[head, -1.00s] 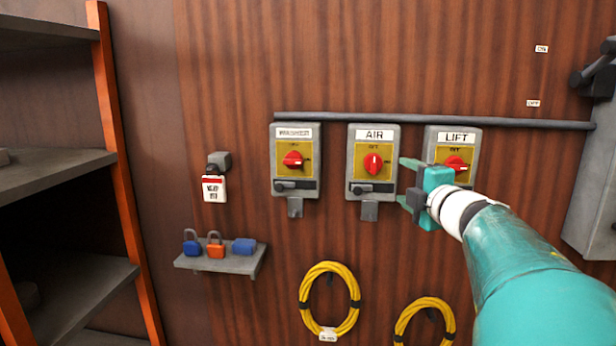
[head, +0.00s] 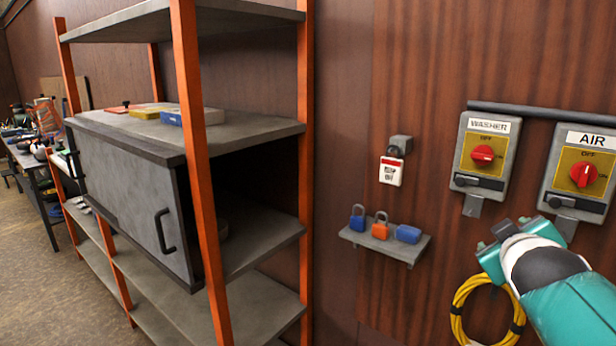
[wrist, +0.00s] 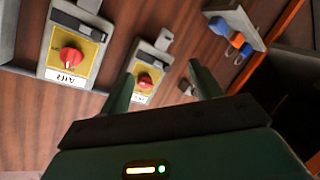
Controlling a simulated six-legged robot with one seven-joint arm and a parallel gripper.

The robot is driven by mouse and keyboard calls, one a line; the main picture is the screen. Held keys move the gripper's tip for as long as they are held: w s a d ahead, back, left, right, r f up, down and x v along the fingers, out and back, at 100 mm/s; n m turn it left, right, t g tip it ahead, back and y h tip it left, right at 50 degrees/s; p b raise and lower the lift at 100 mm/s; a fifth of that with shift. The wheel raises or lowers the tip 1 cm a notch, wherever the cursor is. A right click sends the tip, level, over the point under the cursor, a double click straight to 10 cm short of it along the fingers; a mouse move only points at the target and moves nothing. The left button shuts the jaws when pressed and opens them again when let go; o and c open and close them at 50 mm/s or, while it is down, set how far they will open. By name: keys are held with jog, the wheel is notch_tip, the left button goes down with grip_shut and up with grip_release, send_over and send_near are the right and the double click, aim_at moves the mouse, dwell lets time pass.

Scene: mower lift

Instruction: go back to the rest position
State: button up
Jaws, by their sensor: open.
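My gripper (head: 500,240) is at the lower right of the head view, in front of the wall and below the WASHER and AIR switch boxes. In the wrist view my gripper (wrist: 165,80) has its two fingers apart with nothing between them. The WASHER switch box (head: 484,150) has its red knob turned sideways. The AIR box also shows upside down in the wrist view (wrist: 72,45). The LIFT box is not in the head view.
A coiled yellow hose (head: 470,315) hangs below. An orange-post rack with a grey cabinet (head: 130,195) stands left. Floor at far left is clear.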

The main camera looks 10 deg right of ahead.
jog(key=s+a+f+g+y, duration=0.2)
jog(key=a+f, duration=0.3)
jog(key=a, duration=0.4)
jog(key=s+a+f+m+g+y, duration=0.1)
jog(key=s+a+f+g+y, duration=0.1)
jog(key=a+f, duration=0.4)
jog(key=s+a+f+g+y, duration=0.2)
jog(key=s+a+f+y, duration=0.2)
jog(key=a, duration=0.8)
jog(key=shift+s+f+m+g, duration=0.3)
jog(key=shift+s+f+m, duration=0.1)
jog(key=shift+s+f, duration=0.3)
jog(key=shift+d, duration=0.1)
jog(key=c, duration=0.6)
jog(key=shift+d, duration=0.1)
